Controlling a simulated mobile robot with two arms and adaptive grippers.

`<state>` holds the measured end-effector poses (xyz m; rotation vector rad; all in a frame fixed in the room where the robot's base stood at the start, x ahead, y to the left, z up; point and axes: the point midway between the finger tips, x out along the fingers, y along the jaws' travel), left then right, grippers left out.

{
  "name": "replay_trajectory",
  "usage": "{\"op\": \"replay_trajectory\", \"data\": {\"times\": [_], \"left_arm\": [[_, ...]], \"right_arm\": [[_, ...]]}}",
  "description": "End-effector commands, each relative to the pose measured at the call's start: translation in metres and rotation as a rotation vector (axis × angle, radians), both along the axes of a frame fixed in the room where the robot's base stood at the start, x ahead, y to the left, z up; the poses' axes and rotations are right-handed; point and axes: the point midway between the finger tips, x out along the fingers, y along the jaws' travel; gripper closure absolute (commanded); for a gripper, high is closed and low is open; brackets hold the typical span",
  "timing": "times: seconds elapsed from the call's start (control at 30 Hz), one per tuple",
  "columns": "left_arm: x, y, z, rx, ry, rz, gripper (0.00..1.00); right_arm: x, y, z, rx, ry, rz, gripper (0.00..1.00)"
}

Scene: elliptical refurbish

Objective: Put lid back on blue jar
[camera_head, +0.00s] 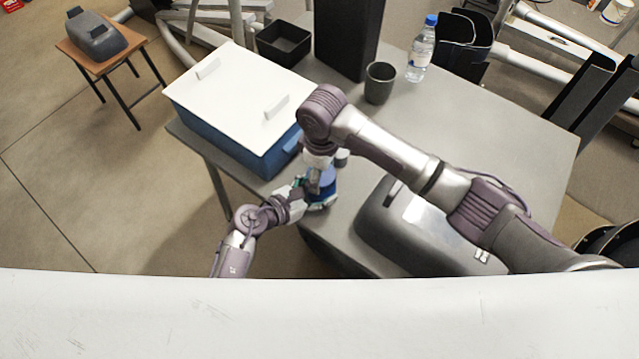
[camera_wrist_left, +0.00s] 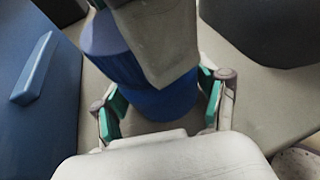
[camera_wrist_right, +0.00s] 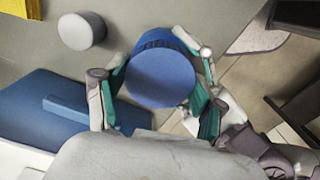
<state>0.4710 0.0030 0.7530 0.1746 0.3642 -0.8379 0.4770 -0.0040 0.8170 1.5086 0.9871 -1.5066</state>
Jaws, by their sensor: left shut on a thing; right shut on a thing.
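The blue jar (camera_head: 322,198) is on the table beside the blue box, largely covered by my arms. My left gripper (camera_head: 308,190) is shut on it from the left; the dark blue jar (camera_wrist_left: 165,103) shows between the green pads in the left wrist view. My right gripper (camera_head: 322,180) is above the jar, pointing down. In the right wrist view its pads flank a round blue lid (camera_wrist_right: 160,78), which it holds. The lid's lighter blue side (camera_wrist_left: 104,38) shows in the left wrist view. I cannot tell whether lid and jar touch.
A blue box with a white top (camera_head: 235,100) stands left of the jar. A small grey cylinder (camera_wrist_right: 82,30) is close by. A grey case (camera_head: 390,225) lies right, under my right arm. A cup (camera_head: 379,83) and bottle (camera_head: 421,50) stand farther back.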

Motion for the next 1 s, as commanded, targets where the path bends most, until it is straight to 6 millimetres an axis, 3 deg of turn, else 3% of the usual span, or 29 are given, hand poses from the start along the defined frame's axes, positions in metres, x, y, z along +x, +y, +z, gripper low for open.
{"op": "replay_trajectory", "data": {"times": [0.2,0.4,0.57,0.6,0.7,0.73,1.0], "left_arm": [[-0.0022,-0.0002,-0.0028,0.004,0.005,-0.004,1.00],[-0.0022,-0.0002,-0.0028,0.004,0.005,-0.004,1.00],[-0.0023,-0.0003,-0.0028,0.004,0.005,-0.004,1.00],[-0.0023,-0.0003,-0.0028,0.004,0.005,-0.004,1.00],[-0.0023,-0.0003,-0.0028,0.004,0.005,-0.004,1.00],[-0.0023,-0.0003,-0.0028,0.004,0.005,-0.004,1.00],[-0.0021,-0.0003,-0.0029,0.004,0.005,-0.004,1.00]], "right_arm": [[-0.0015,0.0025,-0.0010,0.006,0.007,-0.685,0.72],[-0.0009,0.0016,-0.0009,0.004,0.006,-1.191,0.72],[0.0007,0.0001,-0.0002,0.003,-0.001,-1.202,0.72],[0.0007,0.0001,-0.0002,0.004,-0.001,-1.201,0.26],[0.0007,0.0001,-0.0002,0.003,-0.001,-1.200,0.09],[0.0006,0.0002,-0.0003,0.003,-0.001,-1.200,0.06],[0.0003,0.0002,-0.0004,0.002,0.000,-1.198,0.06]]}}
